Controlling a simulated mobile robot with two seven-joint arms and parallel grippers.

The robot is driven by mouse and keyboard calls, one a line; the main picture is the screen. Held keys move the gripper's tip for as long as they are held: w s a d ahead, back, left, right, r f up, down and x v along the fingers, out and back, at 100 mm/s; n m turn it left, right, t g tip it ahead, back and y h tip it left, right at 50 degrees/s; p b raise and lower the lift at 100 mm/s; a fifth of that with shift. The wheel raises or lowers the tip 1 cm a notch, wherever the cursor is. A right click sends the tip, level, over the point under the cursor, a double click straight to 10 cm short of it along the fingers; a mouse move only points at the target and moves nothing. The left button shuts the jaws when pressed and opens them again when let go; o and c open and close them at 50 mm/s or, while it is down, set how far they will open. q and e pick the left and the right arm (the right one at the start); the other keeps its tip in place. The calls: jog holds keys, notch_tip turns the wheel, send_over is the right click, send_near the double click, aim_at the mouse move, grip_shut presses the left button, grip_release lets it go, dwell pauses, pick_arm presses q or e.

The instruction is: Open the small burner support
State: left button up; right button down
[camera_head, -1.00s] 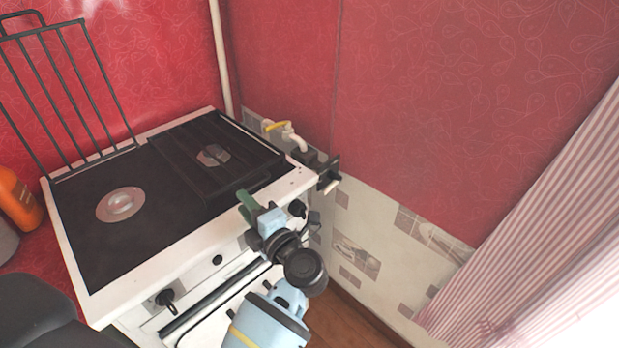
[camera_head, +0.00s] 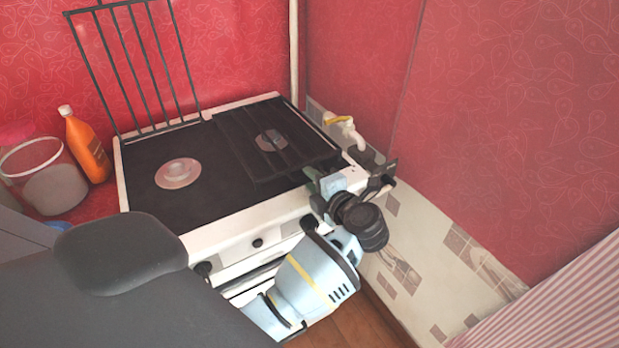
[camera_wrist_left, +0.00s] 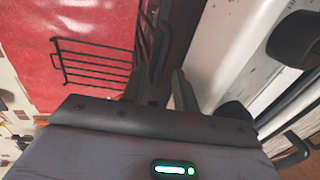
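The small burner support (camera_head: 250,150), a dark wire rack, lies flat over the right burner of the white stove with the black top. My left gripper (camera_head: 318,174) is at its front right corner, by the stove's front edge. In the left wrist view my left gripper (camera_wrist_left: 166,85) has its two fingers apart, with a dark strip between them. I cannot tell whether they touch the support. The other burner support (camera_head: 140,65) stands upright at the back left, and a rack also shows in the wrist view (camera_wrist_left: 97,66). My right gripper is not in view.
The left burner (camera_head: 178,173) is uncovered. An orange bottle (camera_head: 86,147) and a clear bucket (camera_head: 48,178) stand left of the stove. A pipe with a yellow-handled valve (camera_head: 340,122) is on the wall behind the right corner. Knobs (camera_head: 309,222) line the stove front.

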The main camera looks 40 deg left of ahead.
pick_arm(q)
jog(key=shift+x, duration=0.85)
jog(key=shift+c, duration=0.4)
grip_shut()
